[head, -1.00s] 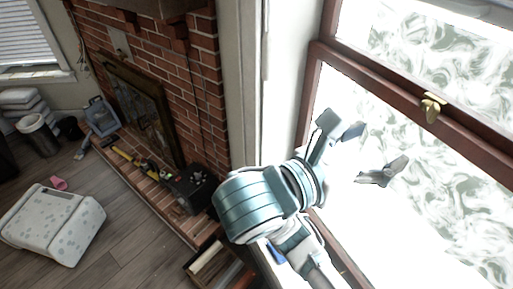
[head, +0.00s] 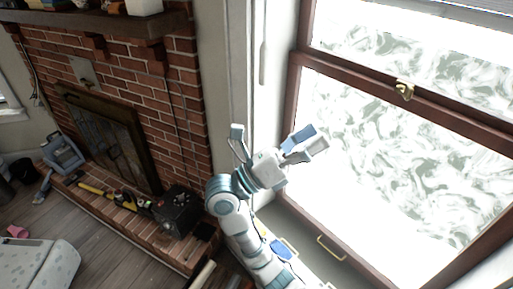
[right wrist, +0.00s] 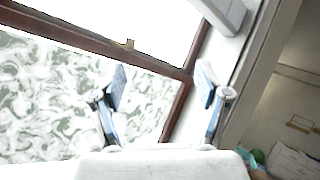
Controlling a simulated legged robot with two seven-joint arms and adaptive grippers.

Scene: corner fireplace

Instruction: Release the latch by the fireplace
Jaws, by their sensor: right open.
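The brass latch (head: 404,88) sits on the middle rail of the brown-framed window (head: 345,73) to the right of the fireplace (head: 115,130). The latch also shows small in the right wrist view (right wrist: 129,45), on the dark rail at upper left. My right gripper (head: 275,138) is open and empty in front of the wall and window edge, left of and below the latch, well apart from it. In the right wrist view its two blue-padded fingers (right wrist: 160,85) stand wide apart. My left gripper is not in view.
A brick hearth holds a black box (head: 179,211) and several tools. A brass handle (head: 330,248) is on the lower window rail. A blue object (head: 281,249) lies near my right arm. A white spotted case (head: 38,264) stands on the floor.

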